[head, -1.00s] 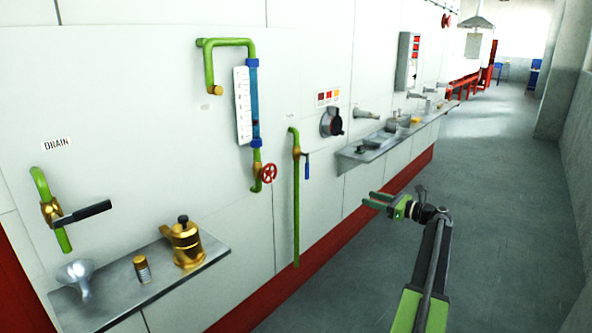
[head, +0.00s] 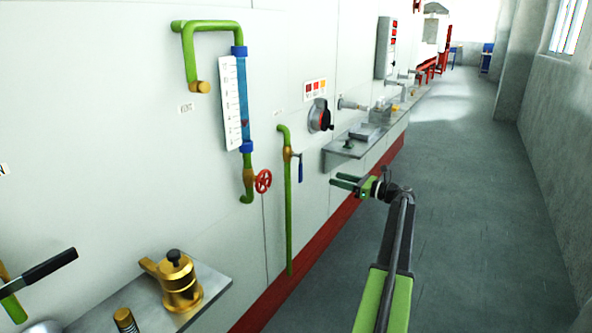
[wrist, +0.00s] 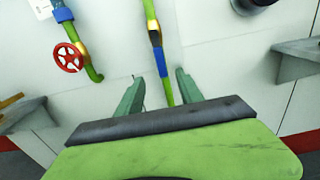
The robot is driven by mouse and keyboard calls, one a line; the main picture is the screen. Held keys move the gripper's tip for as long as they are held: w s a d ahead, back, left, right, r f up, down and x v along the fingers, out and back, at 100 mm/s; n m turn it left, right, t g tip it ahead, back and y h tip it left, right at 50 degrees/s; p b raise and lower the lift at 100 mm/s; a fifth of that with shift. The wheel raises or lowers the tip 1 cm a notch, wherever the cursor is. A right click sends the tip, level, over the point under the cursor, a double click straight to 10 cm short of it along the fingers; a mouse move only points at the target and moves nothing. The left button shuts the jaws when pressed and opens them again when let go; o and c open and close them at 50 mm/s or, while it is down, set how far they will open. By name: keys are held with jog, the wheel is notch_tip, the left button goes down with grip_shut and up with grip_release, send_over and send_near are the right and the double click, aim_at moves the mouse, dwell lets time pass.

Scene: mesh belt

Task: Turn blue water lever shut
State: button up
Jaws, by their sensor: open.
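The blue water lever (head: 300,169) hangs straight down beside a brass valve on a thin vertical green pipe (head: 287,220) on the white wall. In the wrist view the blue lever (wrist: 161,62) lies along the pipe, beyond and between my two fingers. My gripper (head: 345,182) is open and empty, pointing left toward the wall, to the right of the lever in the head view. In the wrist view my gripper's fingers (wrist: 158,92) stand apart, with a clear gap to the lever.
A red handwheel (head: 263,181) sits left of the pipe under a gauge tube. A metal shelf (head: 345,147) juts out to the right. A brass pot (head: 180,282) stands on a nearer shelf at lower left. The floor on the right is free.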

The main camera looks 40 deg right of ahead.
aim_at(301, 170)
jog(key=x, duration=1.7)
grip_shut()
dwell(0.6)
jog(key=shift+a, duration=0.15)
jog(key=shift+w, duration=0.15)
